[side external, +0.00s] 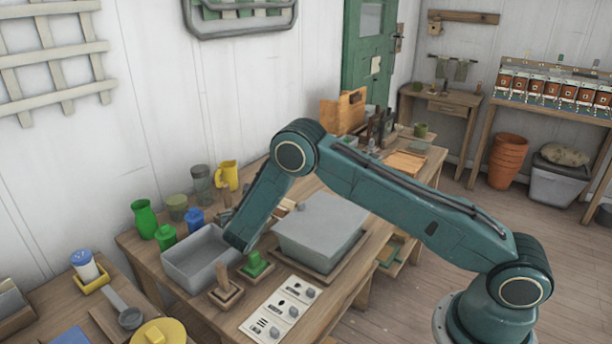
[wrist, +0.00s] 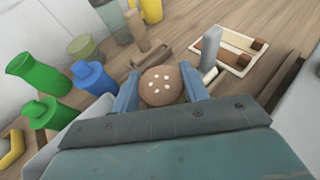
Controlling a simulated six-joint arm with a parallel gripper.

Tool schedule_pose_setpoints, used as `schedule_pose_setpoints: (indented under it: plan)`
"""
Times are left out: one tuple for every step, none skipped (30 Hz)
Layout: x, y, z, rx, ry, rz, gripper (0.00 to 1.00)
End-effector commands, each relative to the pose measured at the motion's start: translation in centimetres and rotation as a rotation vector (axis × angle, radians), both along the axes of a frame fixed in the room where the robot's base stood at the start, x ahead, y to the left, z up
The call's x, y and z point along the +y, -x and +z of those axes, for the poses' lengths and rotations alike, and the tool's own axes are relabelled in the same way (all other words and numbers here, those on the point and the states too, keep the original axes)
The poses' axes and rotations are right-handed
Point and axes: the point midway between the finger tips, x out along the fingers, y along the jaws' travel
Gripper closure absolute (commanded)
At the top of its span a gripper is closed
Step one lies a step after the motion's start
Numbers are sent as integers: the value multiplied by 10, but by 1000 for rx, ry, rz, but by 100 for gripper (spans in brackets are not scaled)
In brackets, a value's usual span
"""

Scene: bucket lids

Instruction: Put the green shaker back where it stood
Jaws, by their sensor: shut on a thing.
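My gripper (wrist: 160,88) is shut on a round-topped shaker (wrist: 158,80). Its brown top has several white dots; its body is hidden, so I cannot tell its colour. In the side view the wrist end of my arm is low between the grey open bin and the grey lidded box, and the fingers and held shaker are hidden. A blue-topped white shaker (side external: 85,265) stands in a yellow tray (side external: 92,283) at the left. A small green container (side external: 165,237) stands beside the bin; it also shows in the wrist view (wrist: 48,112).
The grey open bin (side external: 190,262) and grey lidded box (side external: 318,228) flank my wrist. A green vase (side external: 145,219), blue bottle (side external: 195,219), glass jars and yellow jug (side external: 228,175) line the back. A green-topped piece (side external: 255,265) and switch panel (side external: 280,310) are in front.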

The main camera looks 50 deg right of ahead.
Motion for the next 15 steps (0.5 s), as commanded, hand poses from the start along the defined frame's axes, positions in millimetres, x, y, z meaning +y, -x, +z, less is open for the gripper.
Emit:
schedule_pose_setpoints:
  plan:
    - [0, 0, 0, -1, 1, 0, 90]
    - [0, 0, -1, -1, 1, 0, 90]
    - [0, 0, -1, -1, 1, 0, 90]
    - [0, 0, -2, -1, 1, 0, 90]
    - [0, 0, -2, -1, 1, 0, 90]
    - [0, 0, -3, 0, 0, 0, 90]
    - [0, 0, -3, 0, 0, 0, 90]
    - [0, 0, -4, 0, 0, 0, 90]
    - [0, 0, -4, 0, 0, 0, 90]
    - [0, 0, -5, 0, 0, 0, 90]
    - [0, 0, -5, 0, 0, 0, 90]
    - [0, 0, -6, 0, 0, 0, 90]
    - [0, 0, -6, 0, 0, 0, 90]
    - [0, 0, -7, 0, 0, 0, 90]
    - [0, 0, -7, -1, 1, 0, 90]
